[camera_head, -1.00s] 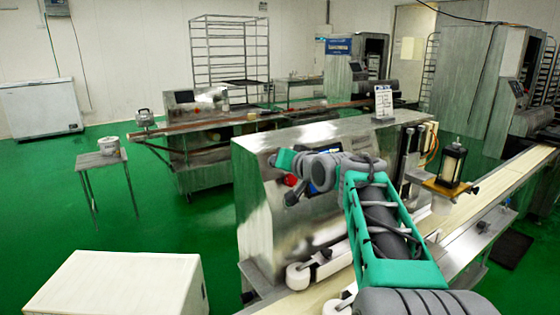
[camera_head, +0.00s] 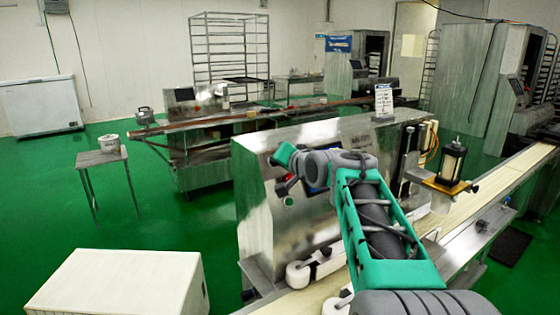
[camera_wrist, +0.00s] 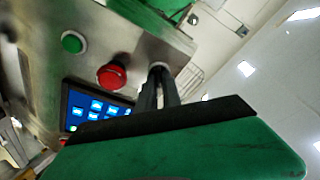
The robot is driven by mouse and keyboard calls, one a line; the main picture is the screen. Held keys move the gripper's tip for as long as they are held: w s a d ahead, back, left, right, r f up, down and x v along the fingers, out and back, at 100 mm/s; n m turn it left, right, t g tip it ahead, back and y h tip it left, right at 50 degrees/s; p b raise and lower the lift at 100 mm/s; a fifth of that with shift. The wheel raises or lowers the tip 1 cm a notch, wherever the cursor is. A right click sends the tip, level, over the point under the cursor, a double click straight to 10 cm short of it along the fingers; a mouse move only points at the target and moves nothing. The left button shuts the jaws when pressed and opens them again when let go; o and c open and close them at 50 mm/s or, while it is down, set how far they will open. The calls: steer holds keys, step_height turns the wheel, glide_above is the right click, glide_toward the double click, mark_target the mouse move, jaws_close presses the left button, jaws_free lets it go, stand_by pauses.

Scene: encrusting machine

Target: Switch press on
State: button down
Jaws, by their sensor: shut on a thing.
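The press is a steel machine (camera_head: 262,215) with a control panel, in the middle of the head view. In the wrist view its panel carries a green button (camera_wrist: 73,42), a red mushroom button (camera_wrist: 112,75) and a lit blue screen (camera_wrist: 88,108). My gripper (camera_wrist: 160,78) has its two dark fingers close together at a small switch (camera_wrist: 158,66) beside the red button, near the panel's edge. The fingers are shut on the switch and hide most of it, so its position cannot be told. In the head view my gripper (camera_head: 284,156) is at the panel's upper left.
A white box (camera_head: 120,283) stands at the front left. A small table (camera_head: 100,158) with a tub stands further back left. A conveyor belt (camera_head: 505,180) runs along the right of the press. Green floor is clear on the left.

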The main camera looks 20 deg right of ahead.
steer(key=c, duration=1.5)
jaws_free()
steer(key=b+v, duration=0.1)
steer(key=v, duration=0.6)
steer(key=shift+s+r, duration=0.15)
steer(key=shift+s, duration=0.25)
